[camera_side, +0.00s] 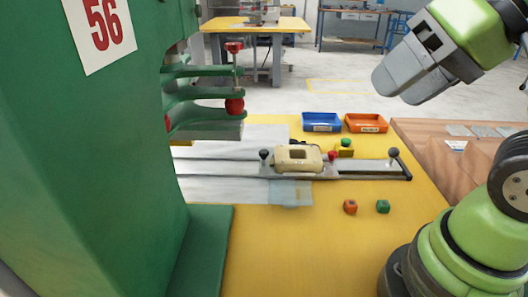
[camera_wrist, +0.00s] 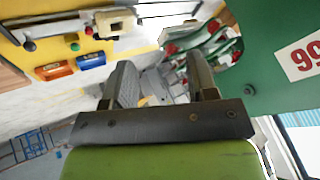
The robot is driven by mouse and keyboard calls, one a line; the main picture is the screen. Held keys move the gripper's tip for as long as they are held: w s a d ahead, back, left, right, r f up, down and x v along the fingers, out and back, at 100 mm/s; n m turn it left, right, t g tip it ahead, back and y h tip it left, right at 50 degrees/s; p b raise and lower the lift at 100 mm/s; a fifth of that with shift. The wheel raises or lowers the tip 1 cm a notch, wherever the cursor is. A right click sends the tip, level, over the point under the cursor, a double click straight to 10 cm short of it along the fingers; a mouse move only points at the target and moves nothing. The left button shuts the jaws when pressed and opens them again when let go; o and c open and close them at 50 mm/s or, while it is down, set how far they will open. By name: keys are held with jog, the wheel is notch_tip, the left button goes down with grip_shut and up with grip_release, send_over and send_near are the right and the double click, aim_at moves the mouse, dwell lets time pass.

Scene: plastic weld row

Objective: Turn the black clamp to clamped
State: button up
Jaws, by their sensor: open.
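A beige housing (camera_side: 298,157) sits on a metal slide fixture on the yellow table in the side view. A small black knob (camera_side: 264,154), likely the black clamp's, stands upright at the housing's left end; its exact lever angle is too small to tell. A red knob (camera_side: 332,156) stands at the right end. A dark ball handle (camera_side: 393,153) stands at the fixture's right end. My gripper (camera_side: 400,87) is open and empty, up and right of the fixture, well apart from it. In the wrist view my gripper (camera_wrist: 162,75) frames only background; the housing (camera_wrist: 113,20) shows top left.
A green press (camera_side: 90,170) marked 56 stands at the left, its jaws (camera_side: 205,100) overhanging the table's left side. A blue bin (camera_side: 321,122) and an orange bin (camera_side: 366,123) stand behind the fixture.

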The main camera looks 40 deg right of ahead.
jog(key=w+d+n+g, duration=0.1)
jog(key=w+n, duration=0.2)
jog(key=w, duration=0.7)
jog(key=n+g, duration=0.3)
jog(key=n, duration=0.5)
send_over(265, 151)
jog(key=s+d, duration=0.2)
jog(key=s, duration=0.2)
notch_tip(265, 151, down, 18)
jog(key=x, duration=0.6)
jog(key=w+x, duration=0.1)
jog(key=x, duration=0.2)
jog(key=shift+a+f, duration=0.15)
jog(key=shift+a, duration=0.05)
jog(key=shift+c, duration=0.5)
jog(key=c, duration=0.8)
